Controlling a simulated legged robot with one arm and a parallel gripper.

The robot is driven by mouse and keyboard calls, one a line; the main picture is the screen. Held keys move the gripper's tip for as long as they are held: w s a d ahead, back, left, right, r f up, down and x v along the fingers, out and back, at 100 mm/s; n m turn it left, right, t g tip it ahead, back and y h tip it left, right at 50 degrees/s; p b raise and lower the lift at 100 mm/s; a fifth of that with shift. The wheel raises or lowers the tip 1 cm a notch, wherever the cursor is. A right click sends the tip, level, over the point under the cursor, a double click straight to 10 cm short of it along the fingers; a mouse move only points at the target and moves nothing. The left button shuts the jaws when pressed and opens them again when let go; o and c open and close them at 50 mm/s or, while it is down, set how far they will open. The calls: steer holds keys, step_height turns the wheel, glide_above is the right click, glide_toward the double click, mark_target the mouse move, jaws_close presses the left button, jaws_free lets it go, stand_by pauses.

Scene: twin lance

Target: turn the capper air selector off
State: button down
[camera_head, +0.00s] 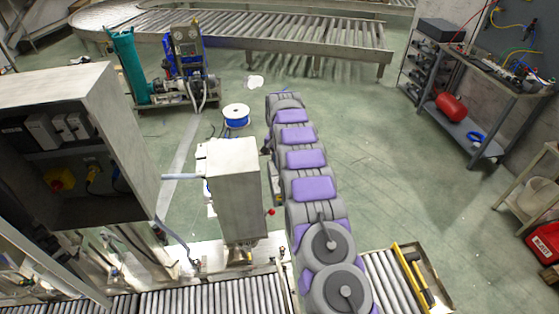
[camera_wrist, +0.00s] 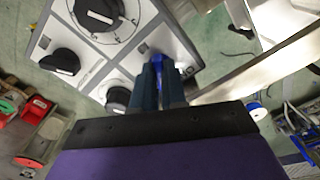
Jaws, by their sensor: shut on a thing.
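The wrist view shows a tilted white-and-grey control panel (camera_wrist: 150,40). It carries a large black dial (camera_wrist: 97,12), a black knob (camera_wrist: 62,62) at left and another black knob (camera_wrist: 118,98) lower down, each with a white mark. My gripper (camera_wrist: 160,75) is at the panel's lower right corner, its fingers shut on a blue selector handle (camera_wrist: 158,65). The fingers hide most of the handle. Its label is mostly covered, so I cannot read its positions. In the head view my arm reaches beside a grey cabinet (camera_head: 235,185); the fingertips are not clearly visible there.
An open electrical box (camera_head: 130,130) stands left of the cabinet. A roller conveyor (camera_head: 200,300) runs along the front and another (camera_head: 300,35) at the back. A blue cable spool (camera_head: 236,115) is on the floor behind. The floor to the right is clear up to a workbench (camera_head: 510,95).

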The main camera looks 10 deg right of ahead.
steer(key=shift+s+a+f, duration=0.1)
steer(key=shift+s+f, duration=0.05)
steer(key=c, duration=1.3)
jaws_free()
steer(key=shift+a, duration=0.1)
steer(key=shift+o, duration=0.6)
step_height(320, 180, up, 18)
steer(key=p, duration=1)
steer(key=shift+w+f, duration=0.25)
steer(key=shift+a, duration=0.1)
